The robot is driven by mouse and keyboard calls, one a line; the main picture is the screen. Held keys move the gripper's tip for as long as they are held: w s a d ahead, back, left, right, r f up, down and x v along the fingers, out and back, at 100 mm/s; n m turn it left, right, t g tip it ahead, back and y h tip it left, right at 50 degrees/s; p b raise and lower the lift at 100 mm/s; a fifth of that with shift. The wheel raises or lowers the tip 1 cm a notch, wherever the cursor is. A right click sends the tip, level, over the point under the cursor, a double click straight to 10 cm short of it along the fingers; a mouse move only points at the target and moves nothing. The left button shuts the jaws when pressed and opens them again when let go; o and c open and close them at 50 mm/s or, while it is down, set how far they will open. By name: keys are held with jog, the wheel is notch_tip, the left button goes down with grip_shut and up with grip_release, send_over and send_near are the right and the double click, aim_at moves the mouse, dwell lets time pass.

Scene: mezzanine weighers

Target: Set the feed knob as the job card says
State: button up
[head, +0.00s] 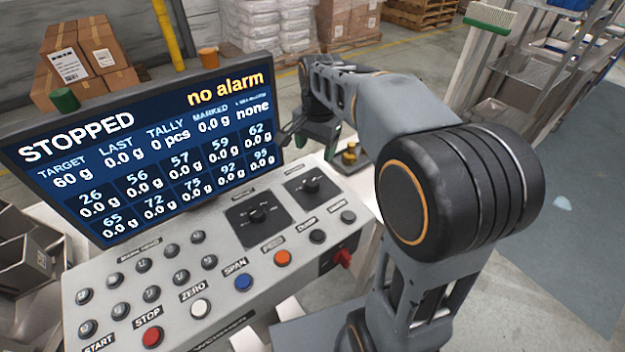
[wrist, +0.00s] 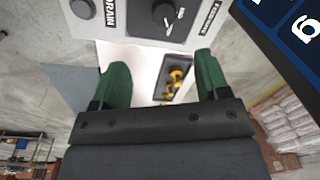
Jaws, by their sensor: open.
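The control panel (head: 215,262) slopes below the screen and carries two black knobs. One knob (head: 257,215) sits mid-panel on a large dark dial plate. The other knob (head: 310,186) is at the upper right and shows at the top of the wrist view (wrist: 165,12), its pointer visible. I cannot make out a job card. My gripper (head: 292,140) is beyond the panel's upper right, near the screen's edge. Its green fingers (wrist: 160,80) are apart and empty, touching no knob.
The screen (head: 150,150) reads "STOPPED", "no alarm" and target 60 g. Coloured buttons, including a red stop button (head: 152,337), line the panel front. A red switch (head: 343,258) is on its right side. Brass weights (head: 350,154) stand in a tray beyond the panel.

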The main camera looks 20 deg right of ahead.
aim_at(312, 182)
jog(key=shift+m, duration=0.4)
jog(key=f, duration=0.4)
jog(key=w+f, duration=0.1)
jog(key=f, duration=0.4)
jog(key=f+p, duration=0.1)
jog(key=f, duration=0.4)
jog(key=shift+w+a, duration=0.15)
jog(key=shift+w, duration=0.2)
jog(key=c, duration=0.9)
